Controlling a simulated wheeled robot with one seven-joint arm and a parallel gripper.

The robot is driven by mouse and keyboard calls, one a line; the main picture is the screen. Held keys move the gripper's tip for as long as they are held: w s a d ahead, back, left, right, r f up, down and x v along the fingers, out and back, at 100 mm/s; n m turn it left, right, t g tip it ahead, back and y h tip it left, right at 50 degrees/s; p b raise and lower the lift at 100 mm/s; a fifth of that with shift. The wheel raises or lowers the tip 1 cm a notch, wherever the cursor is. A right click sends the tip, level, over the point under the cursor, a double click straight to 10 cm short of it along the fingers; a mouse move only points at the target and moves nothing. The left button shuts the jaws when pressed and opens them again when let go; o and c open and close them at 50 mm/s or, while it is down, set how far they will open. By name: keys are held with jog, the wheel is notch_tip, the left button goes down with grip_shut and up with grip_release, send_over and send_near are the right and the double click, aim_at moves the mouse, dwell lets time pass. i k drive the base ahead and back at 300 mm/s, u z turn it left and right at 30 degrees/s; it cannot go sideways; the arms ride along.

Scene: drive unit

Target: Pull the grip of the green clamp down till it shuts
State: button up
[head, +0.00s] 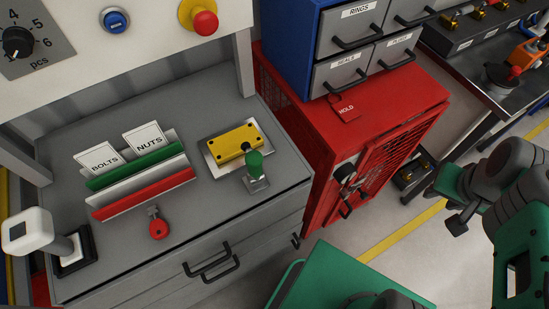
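The green clamp (254,164) stands at the right front of the grey bench top. Its green grip sticks up above a small metal foot (257,185), and a dark tip reaches over the near edge of a yellow block (233,142). The block lies on a pale metal plate. I cannot tell whether the tip touches the block. My arm is at the right edge, far from the clamp, with the red cabinet between. Its dark end part (461,216), likely my gripper, is partly hidden, and its fingers cannot be made out.
A red cabinet (375,120) stands right of the bench, with a blue drawer unit (290,50) on it. Left of the clamp are card racks (135,165), a red key-like tag (158,228) and a white-topped lever (28,232). Drawer handles (210,262) stick out in front.

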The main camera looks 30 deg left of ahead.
aim_at(254, 159)
jog(key=u, duration=0.05)
jog(key=k, duration=1.4)
jog(key=u, duration=1.95)
jog(key=i, duration=0.5)
